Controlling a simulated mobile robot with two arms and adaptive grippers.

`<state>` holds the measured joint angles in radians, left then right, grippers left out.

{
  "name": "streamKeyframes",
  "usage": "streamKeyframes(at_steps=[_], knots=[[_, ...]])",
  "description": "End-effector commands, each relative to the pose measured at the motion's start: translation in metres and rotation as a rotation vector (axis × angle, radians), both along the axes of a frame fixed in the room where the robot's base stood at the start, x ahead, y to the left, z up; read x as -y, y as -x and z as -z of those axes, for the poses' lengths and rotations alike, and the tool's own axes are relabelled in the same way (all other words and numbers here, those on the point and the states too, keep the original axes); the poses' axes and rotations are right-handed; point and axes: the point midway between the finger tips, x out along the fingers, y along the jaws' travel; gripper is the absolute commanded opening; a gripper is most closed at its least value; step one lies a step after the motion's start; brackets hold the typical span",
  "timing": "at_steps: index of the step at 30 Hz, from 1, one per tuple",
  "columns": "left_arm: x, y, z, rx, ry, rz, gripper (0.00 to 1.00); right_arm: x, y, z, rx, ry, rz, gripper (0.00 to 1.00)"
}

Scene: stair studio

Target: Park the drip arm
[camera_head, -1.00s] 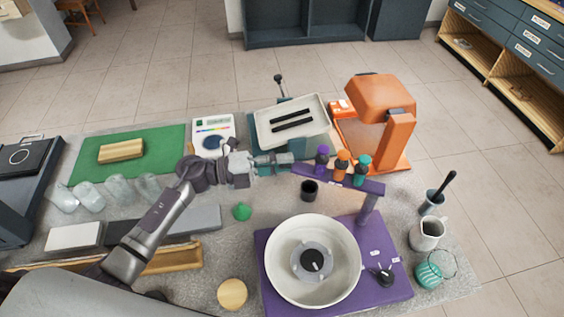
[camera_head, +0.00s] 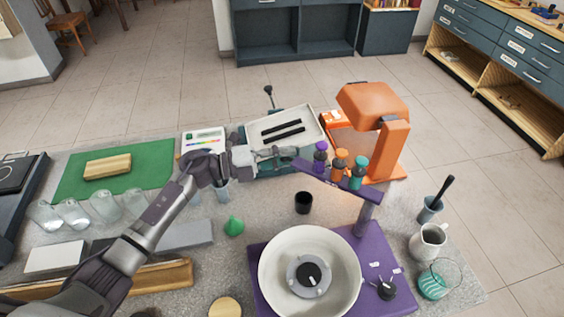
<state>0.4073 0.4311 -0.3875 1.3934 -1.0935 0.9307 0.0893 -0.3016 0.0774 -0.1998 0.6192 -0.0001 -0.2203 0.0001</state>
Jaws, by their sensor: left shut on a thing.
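The drip arm (camera_head: 338,180) is a purple bar on a post at the back right of a purple base (camera_head: 375,262). It carries three bottles: a purple one (camera_head: 320,157), an orange one (camera_head: 339,166) and a teal one (camera_head: 358,174). The bar slants back and left from its post, behind the white bowl (camera_head: 275,262) rather than over it. My left gripper (camera_head: 290,157) is shut on the drip arm at its free left end. The fingertips partly hide that end. My right gripper is not in view.
A teal press with a white tray (camera_head: 268,126) stands close behind my gripper. An orange lamp-like device (camera_head: 393,150) stands just behind the bottles. A pitcher (camera_head: 428,242) is at the right.

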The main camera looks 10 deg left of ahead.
Motion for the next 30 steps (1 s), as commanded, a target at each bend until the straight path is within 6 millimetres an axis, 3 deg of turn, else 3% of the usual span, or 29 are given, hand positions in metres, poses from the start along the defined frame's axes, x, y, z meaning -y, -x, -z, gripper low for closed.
streamKeyframes(at_steps=[2, 3, 7, 19, 30], knots=[[-0.001, 0.000, 0.000, 0.000, -0.001, 0.000, 0.00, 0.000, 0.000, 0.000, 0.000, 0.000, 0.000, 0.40], [-0.001, 0.000, 0.000, 0.000, -0.001, 0.000, 0.30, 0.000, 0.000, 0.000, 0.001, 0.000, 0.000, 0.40], [-0.001, 0.000, 0.000, 0.000, 0.000, 0.001, 0.51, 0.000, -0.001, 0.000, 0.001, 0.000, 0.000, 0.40], [-0.007, 0.003, 0.000, 0.000, -0.001, 0.001, 0.51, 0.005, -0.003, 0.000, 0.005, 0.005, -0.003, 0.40], [-0.075, 0.030, 0.001, -0.002, -0.003, 0.000, 0.51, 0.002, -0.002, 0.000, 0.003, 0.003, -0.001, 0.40]])
